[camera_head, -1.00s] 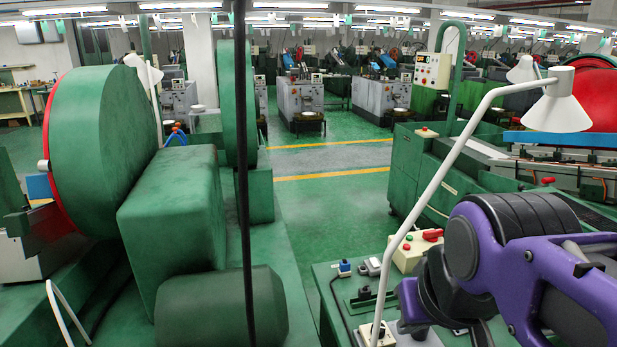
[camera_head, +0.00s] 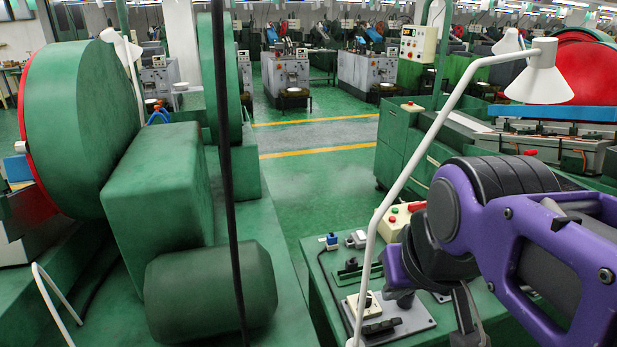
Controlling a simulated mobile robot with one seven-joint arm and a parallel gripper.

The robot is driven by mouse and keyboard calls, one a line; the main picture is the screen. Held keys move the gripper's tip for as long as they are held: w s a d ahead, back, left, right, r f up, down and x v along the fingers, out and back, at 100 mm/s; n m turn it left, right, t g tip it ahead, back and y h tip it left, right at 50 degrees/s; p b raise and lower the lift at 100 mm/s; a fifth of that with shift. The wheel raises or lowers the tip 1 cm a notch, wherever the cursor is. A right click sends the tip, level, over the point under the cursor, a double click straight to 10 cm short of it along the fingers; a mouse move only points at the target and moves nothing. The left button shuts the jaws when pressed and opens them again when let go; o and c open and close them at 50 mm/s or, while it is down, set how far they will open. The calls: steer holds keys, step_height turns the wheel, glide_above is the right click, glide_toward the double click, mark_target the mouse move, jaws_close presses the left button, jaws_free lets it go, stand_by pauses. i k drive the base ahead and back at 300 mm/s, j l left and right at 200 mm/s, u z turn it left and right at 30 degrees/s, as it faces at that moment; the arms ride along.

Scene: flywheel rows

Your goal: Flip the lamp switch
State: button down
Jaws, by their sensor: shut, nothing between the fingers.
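A white desk lamp has its conical shade (camera_head: 540,83) at the upper right, and its thin bent pole runs down to the bench at the bottom middle. Beside the pole foot, a small cream switch box (camera_head: 375,308) with a dark toggle sits on a grey plate. The pole partly hides the box, and I cannot tell which way the toggle is set. My purple and black arm comes in from the right. My gripper (camera_head: 468,325) points down over the bench, right of the switch box and apart from it. It is shut and empty, and its lower end is cut off.
The green bench (camera_head: 318,290) also carries a cream control box (camera_head: 398,220) with coloured buttons, and a blue-topped switch (camera_head: 332,240). A dark upright pole (camera_head: 228,190) stands left of the bench. Large green machines (camera_head: 160,185) fill the left. The green floor (camera_head: 310,200) beyond is clear.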

mark_target(360, 233)
steer(key=l+u, duration=0.4)
steer(key=l, duration=0.8)
steer(key=k+j, duration=0.1)
steer(key=k, duration=0.25)
steer(key=i+j, duration=0.1)
steer(key=i+l, duration=0.2)
steer(key=i, duration=0.05)
